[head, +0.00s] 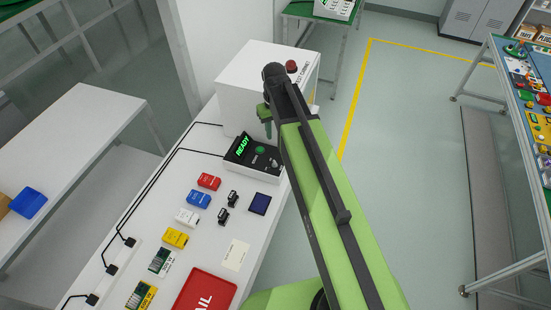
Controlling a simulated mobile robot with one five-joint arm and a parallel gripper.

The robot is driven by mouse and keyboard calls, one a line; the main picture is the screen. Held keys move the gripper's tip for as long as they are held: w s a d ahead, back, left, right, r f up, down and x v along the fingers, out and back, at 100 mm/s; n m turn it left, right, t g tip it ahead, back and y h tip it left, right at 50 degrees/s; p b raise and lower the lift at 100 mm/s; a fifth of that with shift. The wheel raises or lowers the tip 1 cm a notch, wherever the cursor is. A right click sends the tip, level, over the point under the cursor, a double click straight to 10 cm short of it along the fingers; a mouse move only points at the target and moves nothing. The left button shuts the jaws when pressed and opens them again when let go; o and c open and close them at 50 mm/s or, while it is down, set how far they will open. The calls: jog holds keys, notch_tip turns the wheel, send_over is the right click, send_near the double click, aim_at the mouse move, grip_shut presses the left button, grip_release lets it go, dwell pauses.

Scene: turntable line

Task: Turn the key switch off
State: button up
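A control box (240,168) with a dark sloped panel sits on the white bench. Its display glows green with the word READY (243,146). A green round button (260,150) and a small light knob (274,162), which may be the key switch, show on the panel. The knob's turn position is too small to read. My gripper (267,130) points down above the far side of this panel, in front of the white cabinet, apart from the knob. My arm covers the area just right of the box. The finger gap is too small to make out.
A white cabinet (240,85) with a red button (292,66) stands behind the box. Coloured blocks (198,199), black clips (223,215), a dark blue square (260,204) and a red FAIL tray (190,303) lie nearer. Black cables run along the bench's left side.

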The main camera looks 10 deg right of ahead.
aim_at(275, 163)
notch_tip(275, 163, down, 17)
jog(key=b, duration=1.5)
jog(key=shift+r+b, duration=0.2)
jog(key=shift+b, duration=0.2)
jog(key=shift+r, duration=0.1)
grip_shut()
